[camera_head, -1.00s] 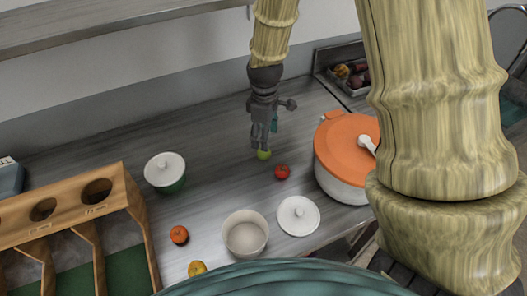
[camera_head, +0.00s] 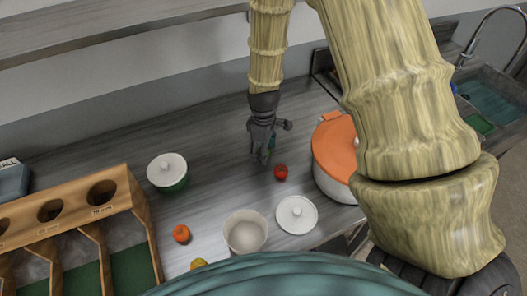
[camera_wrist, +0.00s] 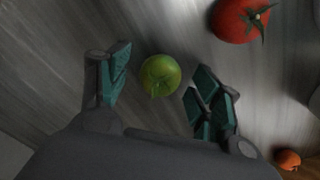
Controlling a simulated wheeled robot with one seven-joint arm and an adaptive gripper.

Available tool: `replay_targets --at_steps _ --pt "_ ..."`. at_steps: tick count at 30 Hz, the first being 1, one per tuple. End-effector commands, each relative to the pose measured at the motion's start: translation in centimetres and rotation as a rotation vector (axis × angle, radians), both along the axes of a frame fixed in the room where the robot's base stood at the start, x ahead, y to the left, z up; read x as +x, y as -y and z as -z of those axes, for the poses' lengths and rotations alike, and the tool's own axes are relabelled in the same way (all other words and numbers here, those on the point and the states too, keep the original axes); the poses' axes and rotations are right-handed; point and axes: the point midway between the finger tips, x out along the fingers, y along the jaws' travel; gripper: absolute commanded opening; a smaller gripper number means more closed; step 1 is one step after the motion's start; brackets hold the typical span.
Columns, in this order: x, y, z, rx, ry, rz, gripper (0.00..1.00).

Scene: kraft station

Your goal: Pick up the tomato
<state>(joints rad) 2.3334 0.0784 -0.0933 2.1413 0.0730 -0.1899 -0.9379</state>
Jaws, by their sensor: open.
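The red tomato (camera_head: 281,173) sits on the grey counter just right of my gripper (camera_head: 262,155) in the head view. In the wrist view the tomato (camera_wrist: 238,20) is at the upper right, with its green stem showing, outside the fingers. My gripper (camera_wrist: 162,88) is open, its teal finger pads apart. A small green round fruit (camera_wrist: 160,73) shows between the fingers in the wrist view; I cannot tell whether they touch it. In the head view my gripper mostly hides this fruit.
An orange-lidded pot (camera_head: 336,150) stands right of the tomato. A white lid (camera_head: 296,215) and an open white pot (camera_head: 245,232) are in front. Counter behind the gripper is clear.

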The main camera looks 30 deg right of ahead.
Motion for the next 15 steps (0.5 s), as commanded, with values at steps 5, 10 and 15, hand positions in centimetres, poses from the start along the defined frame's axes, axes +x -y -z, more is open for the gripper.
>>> replay_targets --at_steps 5,10,15 --pt "0.01 0.0 0.2 0.0 0.001 0.0 0.65" --pt "0.01 -0.01 0.19 0.001 0.001 0.0 0.57" --pt "-0.01 -0.01 0.19 0.0 0.0 0.0 0.26"
